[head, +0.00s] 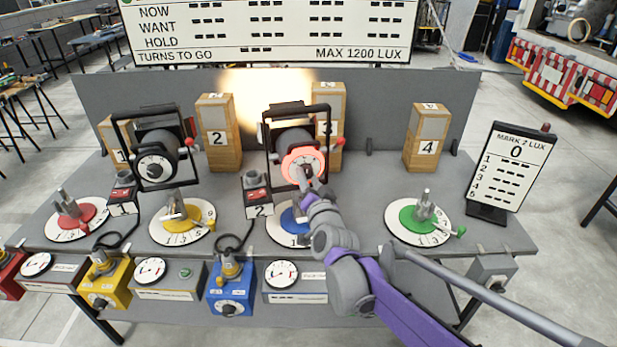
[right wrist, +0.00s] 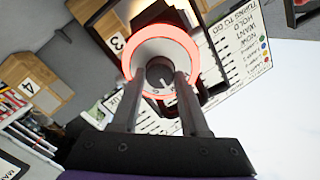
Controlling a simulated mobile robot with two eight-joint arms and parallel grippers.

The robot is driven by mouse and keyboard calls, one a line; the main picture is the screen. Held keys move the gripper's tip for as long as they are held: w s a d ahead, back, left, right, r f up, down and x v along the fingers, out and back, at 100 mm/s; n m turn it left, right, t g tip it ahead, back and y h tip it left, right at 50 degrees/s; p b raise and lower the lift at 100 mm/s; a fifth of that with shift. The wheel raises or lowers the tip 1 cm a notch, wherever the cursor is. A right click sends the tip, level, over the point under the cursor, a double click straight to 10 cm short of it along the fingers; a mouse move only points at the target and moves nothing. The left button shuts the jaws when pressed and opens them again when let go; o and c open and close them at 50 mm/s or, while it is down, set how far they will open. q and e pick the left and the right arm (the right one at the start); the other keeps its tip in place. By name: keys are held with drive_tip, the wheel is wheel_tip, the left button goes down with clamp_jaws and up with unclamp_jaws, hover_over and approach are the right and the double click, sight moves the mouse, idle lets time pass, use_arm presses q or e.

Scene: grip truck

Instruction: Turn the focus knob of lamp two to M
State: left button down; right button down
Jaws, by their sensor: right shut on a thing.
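Lamp two (head: 292,115) stands in its black yoke in the middle of the table, with a warm glow on the panel behind it. Its round focus dial (head: 290,158) faces me with a bright red ring, which also shows in the right wrist view (right wrist: 191,57). My right gripper (head: 304,176) reaches up to this dial. In the right wrist view its two fingers (right wrist: 165,82) are shut on the small dark focus knob (right wrist: 160,73) at the dial's centre. The letters on the dial are too small to read, and the fingers partly cover it. My left gripper is not in view.
Lamp one (head: 155,160) stands to the left, with a similar dial. Numbered wooden blocks, such as block 4 (head: 427,137), stand behind. Coloured turntables, such as the green one (head: 418,222), line the front. A lux board (head: 510,165) stands at the right.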

idle(0.3)
drive_tip(key=shift+c, duration=2)
unclamp_jaws()
drive_tip(key=shift+s, duration=0.1)
drive_tip(key=b+v, duration=0.1)
drive_tip(key=v, duration=0.9)
drive_tip(key=shift+s, duration=0.35)
drive_tip(key=shift+d, duration=0.1)
